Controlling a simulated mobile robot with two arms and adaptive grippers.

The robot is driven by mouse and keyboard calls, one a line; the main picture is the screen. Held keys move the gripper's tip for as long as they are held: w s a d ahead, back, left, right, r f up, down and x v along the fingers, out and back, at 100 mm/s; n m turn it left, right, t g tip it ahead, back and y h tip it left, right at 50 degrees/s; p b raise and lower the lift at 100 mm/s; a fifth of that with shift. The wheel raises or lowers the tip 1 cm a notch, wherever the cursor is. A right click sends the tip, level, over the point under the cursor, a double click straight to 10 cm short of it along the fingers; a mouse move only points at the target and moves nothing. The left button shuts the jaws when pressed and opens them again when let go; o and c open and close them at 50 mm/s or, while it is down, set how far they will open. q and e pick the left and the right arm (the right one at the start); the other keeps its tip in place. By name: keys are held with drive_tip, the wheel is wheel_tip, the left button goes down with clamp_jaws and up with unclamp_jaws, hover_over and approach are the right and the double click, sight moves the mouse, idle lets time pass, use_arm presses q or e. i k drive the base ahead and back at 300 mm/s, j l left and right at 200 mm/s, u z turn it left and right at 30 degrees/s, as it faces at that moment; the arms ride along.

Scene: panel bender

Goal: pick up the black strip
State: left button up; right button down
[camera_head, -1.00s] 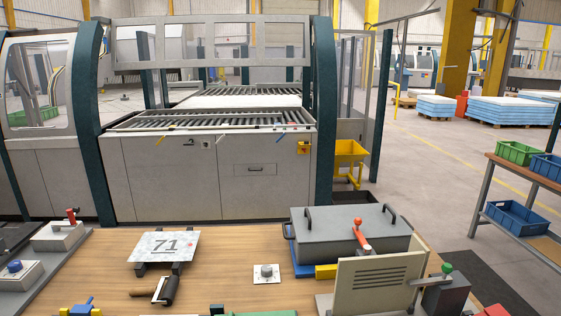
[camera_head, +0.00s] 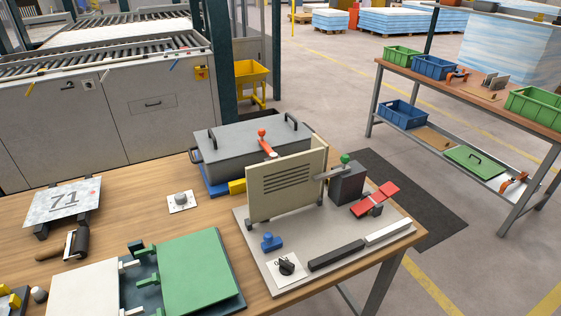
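The black strip (camera_head: 336,254) lies on the grey base plate (camera_head: 262,252) at the right front of the wooden table. It lies flat, end to end with a white strip (camera_head: 388,231) that continues to its right. A black knob on a white plate (camera_head: 287,266) sits just left of it. The strip is fully visible and nothing covers it. Neither of my grippers is in the head view.
A beige slotted panel (camera_head: 288,181) stands upright behind the strip, with a red lever (camera_head: 375,199) to its right. A green panel (camera_head: 202,273) lies to the left. A grey lidded box (camera_head: 252,150) stands behind. The table edge is close on the right.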

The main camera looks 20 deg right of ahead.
sight(326, 258)
drive_tip(key=z, duration=1.05)
